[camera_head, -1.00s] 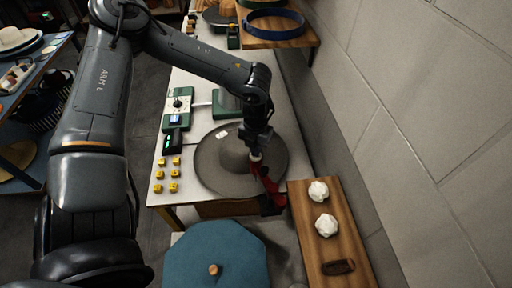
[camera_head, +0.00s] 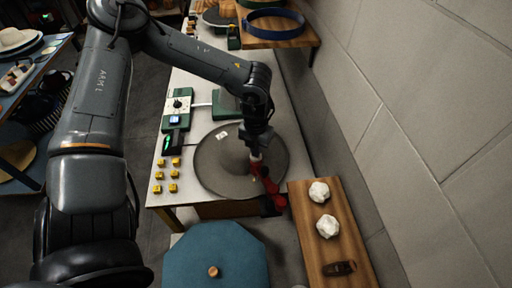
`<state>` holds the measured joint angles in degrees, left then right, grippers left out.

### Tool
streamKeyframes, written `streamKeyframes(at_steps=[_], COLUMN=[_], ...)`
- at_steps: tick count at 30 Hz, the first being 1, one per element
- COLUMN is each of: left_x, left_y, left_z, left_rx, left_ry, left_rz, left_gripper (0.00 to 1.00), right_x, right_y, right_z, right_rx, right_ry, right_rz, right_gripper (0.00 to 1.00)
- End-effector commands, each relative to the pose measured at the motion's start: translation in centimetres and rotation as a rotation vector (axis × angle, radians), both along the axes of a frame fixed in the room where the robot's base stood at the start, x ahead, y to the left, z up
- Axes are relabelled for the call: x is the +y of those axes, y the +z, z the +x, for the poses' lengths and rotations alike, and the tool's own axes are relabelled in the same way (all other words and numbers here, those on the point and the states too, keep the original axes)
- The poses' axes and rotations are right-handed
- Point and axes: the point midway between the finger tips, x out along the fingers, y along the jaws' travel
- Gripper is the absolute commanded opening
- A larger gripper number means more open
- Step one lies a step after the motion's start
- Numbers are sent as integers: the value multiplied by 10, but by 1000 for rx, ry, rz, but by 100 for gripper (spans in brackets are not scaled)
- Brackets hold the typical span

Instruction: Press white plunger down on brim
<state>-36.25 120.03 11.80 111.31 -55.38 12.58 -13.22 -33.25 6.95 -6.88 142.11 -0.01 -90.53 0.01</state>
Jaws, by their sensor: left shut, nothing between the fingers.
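A grey hat with a wide round brim (camera_head: 213,167) lies on the light bench top (camera_head: 205,75). My left arm reaches over it from the left. Its red and black gripper (camera_head: 270,193) is shut and empty over the brim's lower right edge, pointing down. I cannot tell whether it touches the brim. A small pale part shows just above the red fingers, too small to identify as the plunger. No white plunger shows clearly elsewhere. My right gripper is not in view.
Yellow blocks (camera_head: 173,174) and a green control box with a dial (camera_head: 177,105) stand left of the hat. A wooden board (camera_head: 343,245) with white lumps (camera_head: 326,226) is at the lower right. A wall closes off the right.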

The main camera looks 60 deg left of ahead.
Motion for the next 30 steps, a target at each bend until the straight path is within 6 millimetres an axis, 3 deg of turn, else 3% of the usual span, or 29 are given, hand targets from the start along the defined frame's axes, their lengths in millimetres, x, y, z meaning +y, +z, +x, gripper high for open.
streamKeyframes(at_steps=[14, 30], left_x=[4, 2], left_y=[-6, 40], left_z=[-3, -1], left_rx=[6, 2], left_ry=[10, 4], left_rz=[6, 2], left_gripper=[0, 0], right_x=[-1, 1], right_y=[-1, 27], right_z=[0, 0], right_rx=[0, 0], right_ry=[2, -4], right_rz=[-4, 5], right_gripper=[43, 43])
